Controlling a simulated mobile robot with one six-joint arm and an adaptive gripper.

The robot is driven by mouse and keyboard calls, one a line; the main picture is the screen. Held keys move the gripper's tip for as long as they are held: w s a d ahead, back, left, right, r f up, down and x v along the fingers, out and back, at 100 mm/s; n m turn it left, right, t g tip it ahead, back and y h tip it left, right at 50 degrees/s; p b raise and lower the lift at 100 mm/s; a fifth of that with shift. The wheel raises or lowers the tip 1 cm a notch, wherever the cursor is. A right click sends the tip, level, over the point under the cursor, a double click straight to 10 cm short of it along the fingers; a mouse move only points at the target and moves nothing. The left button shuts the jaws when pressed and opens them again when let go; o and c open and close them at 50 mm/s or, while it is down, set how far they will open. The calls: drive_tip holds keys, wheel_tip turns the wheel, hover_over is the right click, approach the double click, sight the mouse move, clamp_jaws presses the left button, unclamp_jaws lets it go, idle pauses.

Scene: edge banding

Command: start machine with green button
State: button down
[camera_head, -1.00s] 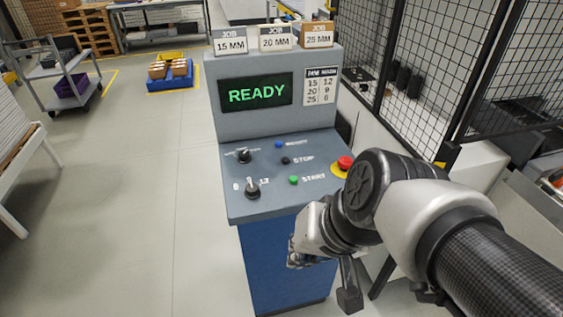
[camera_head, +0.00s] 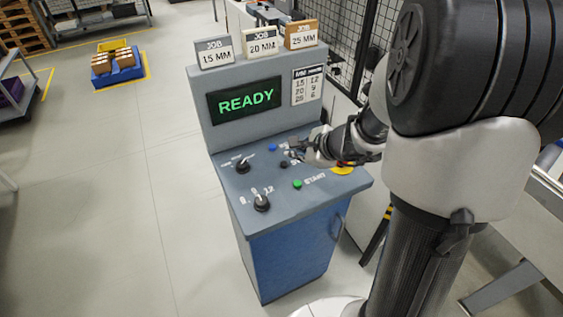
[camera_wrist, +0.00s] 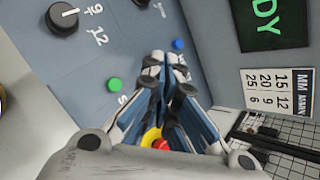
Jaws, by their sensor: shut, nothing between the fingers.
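The green START button (camera_head: 297,184) sits on the sloped grey panel of the machine console (camera_head: 230,203), near its front edge. It also shows in the wrist view (camera_wrist: 114,84), left of the fingers. My gripper (camera_head: 288,152) is shut and empty. Whether the fingertips touch the panel I cannot tell. The screen (camera_head: 243,101) reads READY.
Two black knobs (camera_head: 261,203) are on the panel's left side. The red emergency stop (camera_wrist: 161,144) on its yellow base is partly hidden behind my fingers. Three job blocks (camera_head: 262,41) stand on top of the console. A mesh fence (camera_head: 345,50) is behind at right.

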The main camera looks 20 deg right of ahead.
drive_tip(key=shift+s, duration=0.1)
drive_tip(key=b, duration=0.6)
hover_over(295, 185)
wheel_tip(295, 185, down, 8)
drive_tip(key=shift+r, duration=0.2)
drive_tip(key=shift+f+b, duration=0.6)
drive_tip(key=shift+b, duration=0.25)
idle(0.5)
drive_tip(key=shift+f+b, duration=0.45)
drive_tip(key=shift+b, duration=0.15)
